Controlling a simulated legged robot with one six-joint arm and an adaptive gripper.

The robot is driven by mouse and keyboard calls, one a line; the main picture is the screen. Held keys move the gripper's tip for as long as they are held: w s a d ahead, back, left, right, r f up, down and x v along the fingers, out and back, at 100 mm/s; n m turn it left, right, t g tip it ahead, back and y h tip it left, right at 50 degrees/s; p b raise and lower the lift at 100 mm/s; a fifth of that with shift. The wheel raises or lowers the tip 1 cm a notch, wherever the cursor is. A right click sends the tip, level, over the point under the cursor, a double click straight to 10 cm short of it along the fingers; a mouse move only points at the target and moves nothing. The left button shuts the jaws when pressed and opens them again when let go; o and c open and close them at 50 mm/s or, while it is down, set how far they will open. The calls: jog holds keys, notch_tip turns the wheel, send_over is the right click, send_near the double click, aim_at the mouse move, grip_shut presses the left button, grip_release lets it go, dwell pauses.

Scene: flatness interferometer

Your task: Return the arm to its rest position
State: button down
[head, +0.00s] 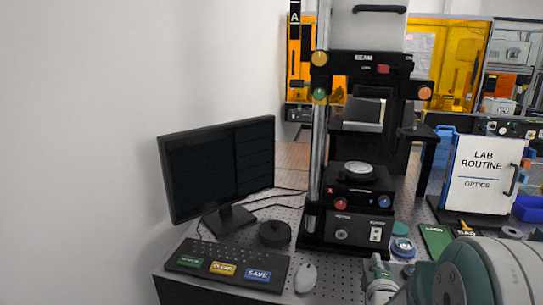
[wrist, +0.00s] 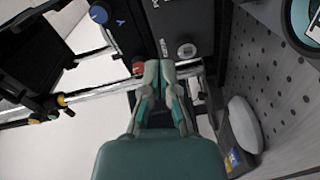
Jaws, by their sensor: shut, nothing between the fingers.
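My gripper (head: 376,262) shows at the lower right of the head view, in front of the black interferometer (head: 345,229) and right of the white mouse (head: 306,278). My teal and grey arm fills the lower right corner. In the wrist view my gripper (wrist: 159,68) has its two fingers together, with nothing between them. The mouse also shows in the wrist view (wrist: 243,124), right of the gripper.
A dark monitor (head: 217,165) and a keyboard (head: 226,264) with coloured labels stand at the left of the perforated table. A black puck (head: 274,234) lies between monitor and interferometer. A "LAB ROUTINE" board (head: 482,175) and small round parts (head: 402,248) are at the right.

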jog(key=s+a+r+m+g+y, duration=0.3)
jog(key=s+a+r+m+g, duration=0.3)
jog(key=s+a, duration=0.25)
jog(key=s+a+m+g, duration=0.2)
jog(key=s+m, duration=0.1)
jog(key=s, duration=0.6)
jog(key=s+a+r+m+g+y, duration=0.1)
jog(key=s+a+m+g, duration=0.1)
jog(key=s, duration=0.7)
jog(key=shift+a+m+g, duration=0.15)
jog(key=shift+m+g, duration=0.45)
jog(key=shift+m, duration=0.4)
